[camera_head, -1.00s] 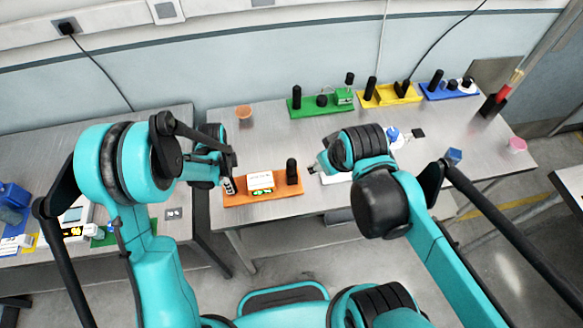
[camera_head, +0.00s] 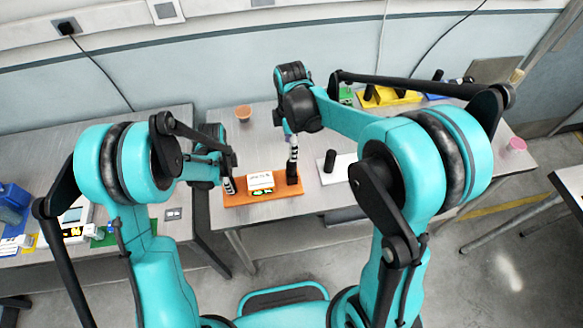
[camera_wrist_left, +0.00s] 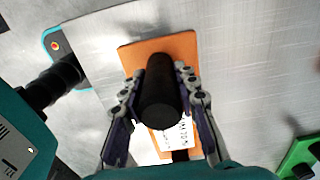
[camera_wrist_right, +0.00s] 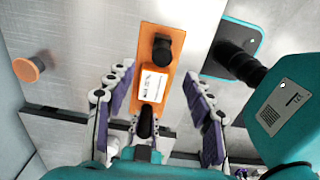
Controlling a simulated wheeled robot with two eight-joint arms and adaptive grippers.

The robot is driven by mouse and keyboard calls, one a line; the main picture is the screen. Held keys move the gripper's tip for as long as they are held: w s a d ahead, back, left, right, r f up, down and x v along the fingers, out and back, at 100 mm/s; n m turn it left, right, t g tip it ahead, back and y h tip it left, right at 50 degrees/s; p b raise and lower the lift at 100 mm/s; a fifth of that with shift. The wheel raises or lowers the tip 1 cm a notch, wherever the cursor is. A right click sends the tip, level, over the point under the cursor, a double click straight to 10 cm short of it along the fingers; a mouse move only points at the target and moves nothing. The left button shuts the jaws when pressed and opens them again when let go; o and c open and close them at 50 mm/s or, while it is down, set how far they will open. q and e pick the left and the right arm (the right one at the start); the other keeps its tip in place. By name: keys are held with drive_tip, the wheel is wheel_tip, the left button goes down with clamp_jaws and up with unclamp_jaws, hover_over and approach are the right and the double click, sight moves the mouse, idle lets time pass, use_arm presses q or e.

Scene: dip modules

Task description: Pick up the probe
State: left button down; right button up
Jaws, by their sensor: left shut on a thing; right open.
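I take these cylinders for the probes. My left gripper (camera_head: 229,186) is at the board's left end. In the left wrist view it is shut on the left black cylinder (camera_wrist_left: 160,98), a finger on each side; I cannot tell whether the cylinder is clear of the board. My right gripper (camera_head: 293,156) points down just above the right black cylinder (camera_head: 292,173). In the right wrist view it is open and empty, with that cylinder (camera_wrist_right: 162,47) beyond its fingertips.
A white board (camera_head: 338,174) with a black cylinder (camera_head: 330,160) lies to the right. Yellow (camera_head: 392,96) and other boards line the back right, partly hidden by my right arm. Bare table lies behind the orange board.

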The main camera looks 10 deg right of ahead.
sight(291, 167)
drive_tip(key=f, duration=1.1)
drive_tip(key=shift+s+f, duration=0.15)
drive_tip(key=shift+s, duration=0.05)
clamp_jaws()
